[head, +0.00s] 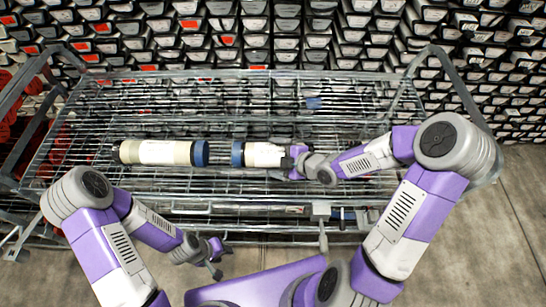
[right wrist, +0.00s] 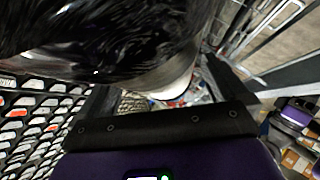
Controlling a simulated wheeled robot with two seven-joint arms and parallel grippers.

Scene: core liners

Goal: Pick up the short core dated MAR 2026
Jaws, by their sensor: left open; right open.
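Two cream core cylinders lie end to end on the wire cart shelf in the head view. The longer core (head: 165,152) is on the left with a blue band at its right end. The shorter core (head: 263,155) is on the right with a blue band at its left end. No date is readable on either. My right gripper (head: 291,161) is open at the short core's right end; whether it touches is unclear. In the right wrist view, a large dark glossy rounded surface (right wrist: 110,45) and a cream part (right wrist: 172,82) are close beyond the open jaws. My left gripper (head: 216,259) is open and empty, before the cart.
The wire cart (head: 120,104) has raised metal end frames. Behind it stand racks of many dark boxes (head: 300,42) with pale and red labels. A small blue item (head: 314,103) is at the cart's back. The shelf around the cores is mostly clear.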

